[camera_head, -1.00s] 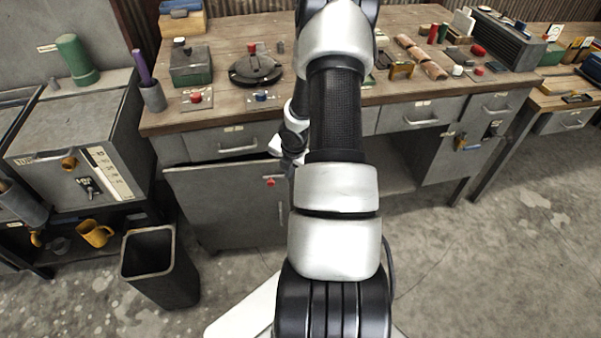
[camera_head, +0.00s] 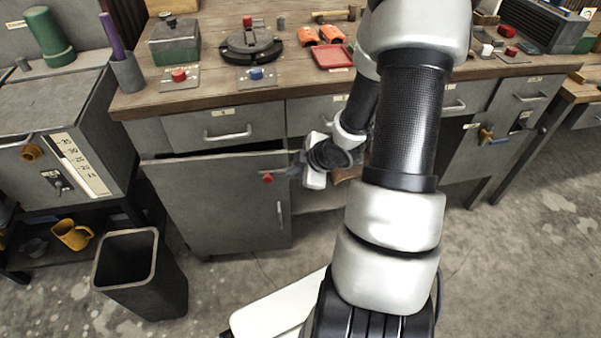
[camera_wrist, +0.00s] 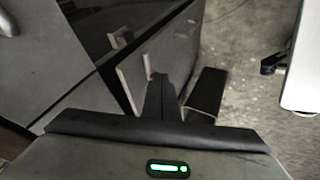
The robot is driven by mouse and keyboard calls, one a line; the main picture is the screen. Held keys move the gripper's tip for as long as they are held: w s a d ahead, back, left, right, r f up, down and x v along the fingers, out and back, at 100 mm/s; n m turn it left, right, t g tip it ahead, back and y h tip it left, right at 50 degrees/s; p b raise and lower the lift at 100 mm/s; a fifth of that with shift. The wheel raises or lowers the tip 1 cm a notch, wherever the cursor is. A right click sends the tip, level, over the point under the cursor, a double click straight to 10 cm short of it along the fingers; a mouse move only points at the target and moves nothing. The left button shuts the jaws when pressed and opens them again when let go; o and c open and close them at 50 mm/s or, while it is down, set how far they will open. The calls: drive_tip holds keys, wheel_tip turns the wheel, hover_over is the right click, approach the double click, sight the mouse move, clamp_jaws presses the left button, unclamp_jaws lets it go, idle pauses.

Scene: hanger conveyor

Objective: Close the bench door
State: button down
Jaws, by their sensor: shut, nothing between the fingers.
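The grey bench door (camera_head: 215,205) hangs under the bench's left end, with a red knob (camera_head: 267,179) and a vertical handle. It stands ajar, with a dark gap along its top edge. In the wrist view the door (camera_wrist: 178,50) angles out from the cabinet, its outer face on my gripper's side and dark interior behind it. My gripper (camera_wrist: 157,82) is shut and empty, its dark fingers close to the door's face near the knob. I cannot tell if they touch.
A black bin (camera_head: 140,275) stands on the floor in front and left of the door. The bench drawer (camera_head: 225,125) above the door is shut. A grey cabinet (camera_head: 60,150) stands at the left. The floor right of the bin is open.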

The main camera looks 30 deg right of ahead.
sight(279, 169)
drive_tip(key=w+f, duration=0.1)
drive_tip(key=w, duration=0.1)
drive_tip(key=w+f+b, duration=0.1)
drive_tip(key=w+f, duration=0.1)
drive_tip(key=shift+w+d+f, duration=0.15)
drive_tip(key=shift+w+f, duration=0.05)
drive_tip(key=shift+w, duration=0.15)
drive_tip(key=shift+w+d, duration=0.3)
drive_tip(key=shift+w, duration=0.5)
